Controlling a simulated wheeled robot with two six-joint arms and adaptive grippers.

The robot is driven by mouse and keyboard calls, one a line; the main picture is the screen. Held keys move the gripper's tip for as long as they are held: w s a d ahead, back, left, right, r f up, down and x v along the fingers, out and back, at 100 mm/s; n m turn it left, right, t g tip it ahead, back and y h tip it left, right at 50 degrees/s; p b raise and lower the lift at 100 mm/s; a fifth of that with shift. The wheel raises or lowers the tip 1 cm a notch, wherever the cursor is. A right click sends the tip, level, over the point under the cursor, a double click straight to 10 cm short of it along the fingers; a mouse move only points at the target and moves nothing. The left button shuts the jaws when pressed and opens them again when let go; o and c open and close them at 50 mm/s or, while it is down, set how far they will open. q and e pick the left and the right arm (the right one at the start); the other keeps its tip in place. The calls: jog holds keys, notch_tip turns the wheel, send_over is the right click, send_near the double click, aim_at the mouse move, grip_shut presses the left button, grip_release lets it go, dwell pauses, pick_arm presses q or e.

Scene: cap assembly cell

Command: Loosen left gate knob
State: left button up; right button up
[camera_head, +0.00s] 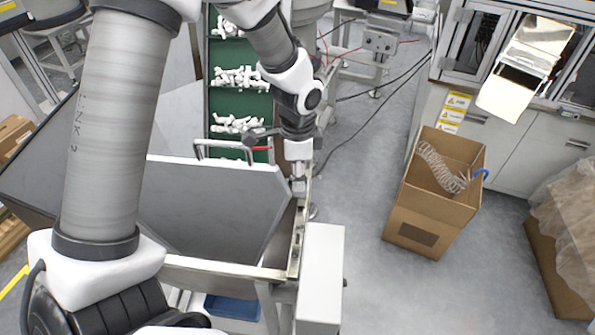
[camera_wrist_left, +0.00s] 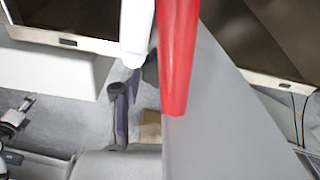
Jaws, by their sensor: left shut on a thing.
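My left gripper (camera_head: 299,180) points down at the rail on the right side of the grey hopper (camera_head: 215,205), beside the upper end of its sloping plate. It is shut on a small part there, which I take to be the left gate knob; the gripper hides it, so its shape and turn cannot be told. My right gripper is out of view.
A metal handle (camera_head: 230,145) stands close left of my left gripper. Behind it, a green conveyor (camera_head: 238,103) carries white parts. A white box (camera_head: 321,270) stands in front of the rail. Right of it, the floor is clear up to an open cardboard box (camera_head: 420,220).

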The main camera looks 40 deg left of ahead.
pick_arm(q)
jog(key=shift+s+f, duration=0.1)
jog(key=shift+f, duration=0.05)
jog(key=n, duration=0.5)
jog(key=shift+n+p, duration=0.3)
jog(key=shift+p, duration=0.1)
jog(key=n, duration=0.6)
jog(key=o, duration=1.1)
jog(key=shift+o, duration=0.2)
